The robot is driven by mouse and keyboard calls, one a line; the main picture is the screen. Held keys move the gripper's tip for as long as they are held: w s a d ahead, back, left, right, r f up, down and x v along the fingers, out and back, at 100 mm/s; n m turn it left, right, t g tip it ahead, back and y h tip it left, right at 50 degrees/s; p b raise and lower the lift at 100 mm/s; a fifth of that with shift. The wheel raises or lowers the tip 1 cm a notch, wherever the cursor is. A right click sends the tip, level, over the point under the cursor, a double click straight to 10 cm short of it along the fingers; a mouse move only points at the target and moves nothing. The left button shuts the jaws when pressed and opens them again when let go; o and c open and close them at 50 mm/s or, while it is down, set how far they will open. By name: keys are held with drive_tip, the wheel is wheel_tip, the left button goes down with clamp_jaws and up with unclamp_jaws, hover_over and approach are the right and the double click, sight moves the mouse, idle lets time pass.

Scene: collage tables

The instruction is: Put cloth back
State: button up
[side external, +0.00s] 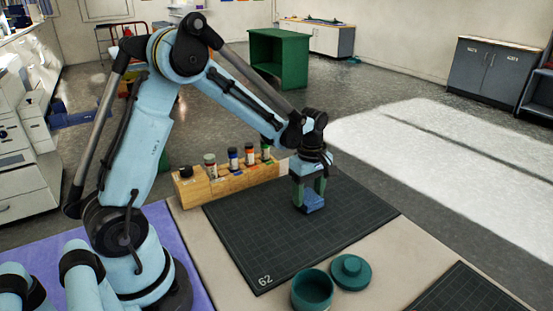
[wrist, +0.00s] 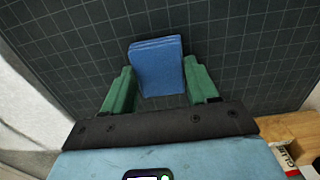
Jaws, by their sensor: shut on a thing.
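A folded blue cloth (wrist: 158,66) shows in the wrist view between the two green fingers of my gripper (wrist: 160,84). In the side view my gripper (side external: 309,188) points down over the dark gridded mat (side external: 330,228), near its back part. It is shut on the cloth (side external: 312,204), which shows at the fingertips. I cannot tell whether the cloth touches the mat or hangs just above it.
A wooden rack (side external: 228,180) with several small bottles stands at the mat's back left edge. A teal round pot (side external: 312,290) and a teal lid (side external: 351,272) sit at the front. Another dark mat (side external: 465,290) lies front right. Most of the gridded mat is bare.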

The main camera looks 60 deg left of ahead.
sight(308, 196)
drive_tip(key=shift+f, duration=0.15)
drive_tip(key=o, duration=1.1)
wheel_tip(308, 196, up, 12)
drive_tip(key=s+d+m+t, duration=0.3)
drive_tip(key=s+m, duration=0.3)
drive_tip(key=m, duration=0.3)
drive_tip(key=s+d+m+t, duration=0.4)
drive_tip(key=s+m, duration=0.2)
drive_tip(key=m, duration=0.3)
drive_tip(key=shift+s+r, duration=0.15)
drive_tip(key=shift+r, duration=0.15)
